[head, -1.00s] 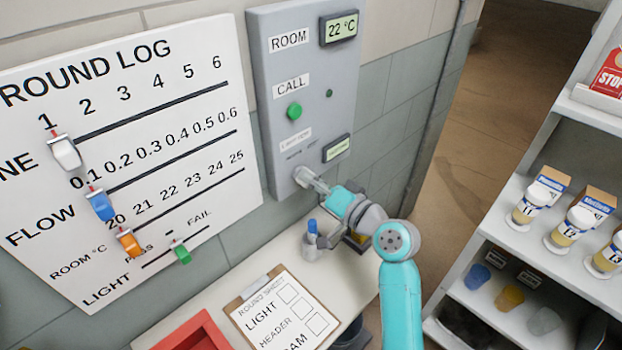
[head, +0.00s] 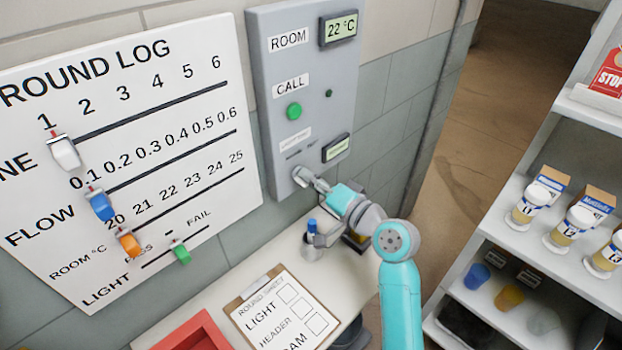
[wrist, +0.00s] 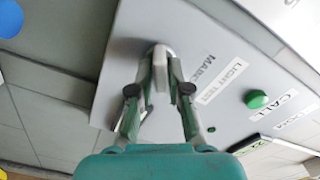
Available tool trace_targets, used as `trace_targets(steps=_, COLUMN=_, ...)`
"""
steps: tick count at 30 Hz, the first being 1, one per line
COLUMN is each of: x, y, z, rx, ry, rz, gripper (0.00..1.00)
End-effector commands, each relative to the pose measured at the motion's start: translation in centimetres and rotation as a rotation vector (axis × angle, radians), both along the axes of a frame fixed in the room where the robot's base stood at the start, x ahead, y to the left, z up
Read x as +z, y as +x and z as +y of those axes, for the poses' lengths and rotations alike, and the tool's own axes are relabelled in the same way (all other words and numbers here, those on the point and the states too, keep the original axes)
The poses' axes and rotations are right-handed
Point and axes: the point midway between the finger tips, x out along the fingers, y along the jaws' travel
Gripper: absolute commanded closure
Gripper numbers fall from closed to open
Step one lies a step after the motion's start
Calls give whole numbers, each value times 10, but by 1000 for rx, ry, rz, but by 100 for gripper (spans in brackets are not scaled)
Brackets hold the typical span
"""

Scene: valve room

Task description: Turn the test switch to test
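The test switch (head: 300,176) is a pale grey knob low on the grey wall panel (head: 262,60), below the light test label (head: 295,139). In the wrist view the switch (wrist: 160,68) has a raised pale grip bar. My gripper (head: 316,184) is at the switch; in the wrist view its two fingers (wrist: 161,82) lie on either side of the bar and appear closed on it. The fingers hide part of the switch in the head view. The position markings beside the switch are too small to read.
The panel also has a green call button (head: 294,111) and a small display (head: 336,147) with unreadable text. A shelf below holds a clipboard (head: 240,301), a cup with a blue-topped item (head: 312,240) and a red tray (head: 200,330). Shelves with bottles (head: 570,225) stand at right.

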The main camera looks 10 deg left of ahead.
Motion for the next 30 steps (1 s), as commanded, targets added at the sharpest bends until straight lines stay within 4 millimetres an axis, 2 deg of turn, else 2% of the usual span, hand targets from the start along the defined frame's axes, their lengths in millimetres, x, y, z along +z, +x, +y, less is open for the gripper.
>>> trace_targets(steps=2, x=0, y=0, z=0, rx=0, ry=0, rz=0, gripper=62)
trace_targets(steps=14, x=0, y=-4, z=-6, rx=-1, ry=-1, rz=-1, gripper=62)
trace_targets(steps=30, x=0, y=-62, z=-81, rx=-3, ry=0, rz=0, gripper=62)
